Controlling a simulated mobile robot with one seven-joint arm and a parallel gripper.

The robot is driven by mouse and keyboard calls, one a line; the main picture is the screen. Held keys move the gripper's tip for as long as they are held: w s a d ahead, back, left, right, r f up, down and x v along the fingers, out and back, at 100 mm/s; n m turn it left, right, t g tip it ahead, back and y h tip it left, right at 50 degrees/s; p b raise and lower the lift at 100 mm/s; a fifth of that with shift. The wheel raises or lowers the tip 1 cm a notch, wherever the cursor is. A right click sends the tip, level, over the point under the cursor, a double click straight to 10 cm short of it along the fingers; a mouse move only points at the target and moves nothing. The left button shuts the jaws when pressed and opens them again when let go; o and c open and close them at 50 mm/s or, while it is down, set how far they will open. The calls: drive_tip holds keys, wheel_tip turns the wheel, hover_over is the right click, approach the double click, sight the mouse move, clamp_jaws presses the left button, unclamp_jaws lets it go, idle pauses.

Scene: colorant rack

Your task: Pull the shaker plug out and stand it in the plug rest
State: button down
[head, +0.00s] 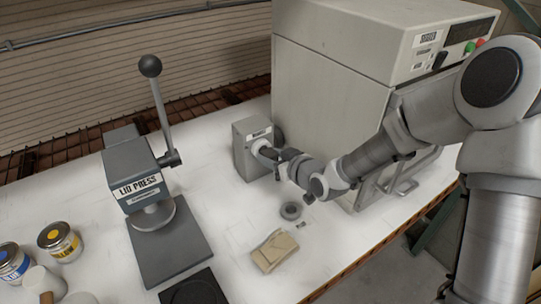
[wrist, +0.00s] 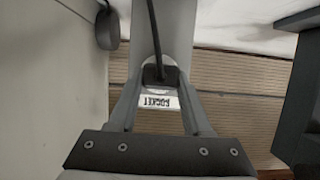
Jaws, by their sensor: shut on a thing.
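The shaker plug (wrist: 154,74) is a small dark block with a black cable, seen between my fingertips in the wrist view. My gripper (wrist: 159,84) is shut on it. In the head view my gripper (head: 264,151) is at the front of a small grey socket box (head: 244,158), and the plug is mostly hidden there. The box's SOCKET label (wrist: 158,102) reads upside down in the wrist view. I cannot tell whether the plug is still seated. A dark round ring (head: 291,211), which looks like the plug rest, is on the bench below my gripper, with nothing standing in it.
The big shaker cabinet (head: 340,75) stands close behind and right of the socket box. A lid press (head: 140,178) with a tall lever is on the left. A tan block (head: 274,250) lies near the ring. Paint cans (head: 59,240) stand at far left. White bench (head: 228,215) is bare between.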

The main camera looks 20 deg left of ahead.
drive_tip(key=shift+s+d, duration=0.15)
drive_tip(key=shift+d, duration=0.05)
drive_tip(key=shift+s+d, duration=0.95)
drive_tip(key=shift+d, duration=0.15)
drive_tip(key=s+d, duration=0.2)
drive_tip(key=d, duration=0.1)
drive_tip(key=shift+s, duration=0.3)
drive_tip(key=shift+w+f, duration=0.1)
idle(1.2)
